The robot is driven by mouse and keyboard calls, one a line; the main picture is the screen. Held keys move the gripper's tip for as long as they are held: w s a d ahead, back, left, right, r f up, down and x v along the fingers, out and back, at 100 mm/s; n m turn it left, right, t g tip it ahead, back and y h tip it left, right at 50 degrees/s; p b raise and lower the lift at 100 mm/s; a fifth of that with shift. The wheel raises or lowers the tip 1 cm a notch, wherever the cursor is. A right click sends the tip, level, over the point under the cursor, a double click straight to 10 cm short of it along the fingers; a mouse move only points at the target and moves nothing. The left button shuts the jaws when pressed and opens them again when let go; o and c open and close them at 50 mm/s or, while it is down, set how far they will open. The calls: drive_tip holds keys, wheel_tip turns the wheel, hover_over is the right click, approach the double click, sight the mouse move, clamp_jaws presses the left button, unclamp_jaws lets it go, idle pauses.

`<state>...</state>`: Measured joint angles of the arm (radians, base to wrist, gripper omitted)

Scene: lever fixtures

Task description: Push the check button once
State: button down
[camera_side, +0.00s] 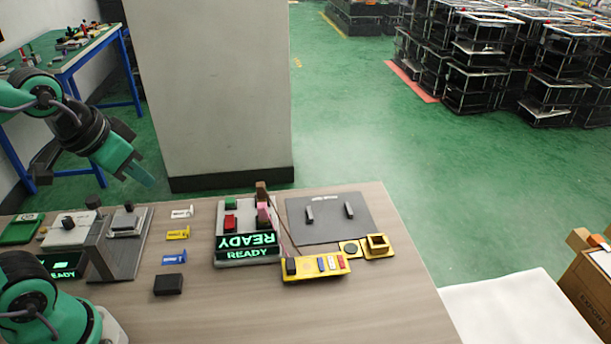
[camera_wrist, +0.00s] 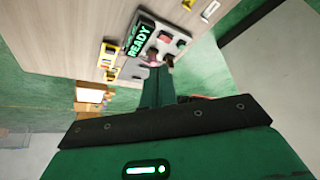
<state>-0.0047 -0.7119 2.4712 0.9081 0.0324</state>
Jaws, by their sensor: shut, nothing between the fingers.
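My gripper (camera_side: 147,178) is shut and empty, held in the air above the back left of the table in the side view. Its shut fingers also show in the wrist view (camera_wrist: 157,82). A light grey fixture (camera_side: 247,206) with a green-lit READY display (camera_side: 247,247) stands mid-table, to the right of my gripper. It carries a green block (camera_side: 231,203), a red block (camera_side: 229,222) and a pink part (camera_side: 263,214). The display also shows in the wrist view (camera_wrist: 140,38). No label tells which part is the check button. My gripper touches nothing.
A grey stand (camera_side: 124,250) and a second fixture with a lit display (camera_side: 66,265) are at left. Small tags and a black block (camera_side: 168,284) lie between. A yellow strip (camera_side: 315,267) and a dark plate (camera_side: 330,219) are at right. The front right table is clear.

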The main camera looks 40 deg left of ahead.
drive_tip(key=w, duration=0.1)
drive_tip(key=m+g, duration=0.5)
drive_tip(key=m, duration=0.4)
hover_over(230, 200)
wheel_tip(230, 200, down, 6)
drive_tip(key=f, duration=0.1)
drive_tip(key=shift+w+r, duration=0.1)
drive_tip(key=shift+r, duration=0.05)
wheel_tip(230, 200, down, 14)
idle(0.9)
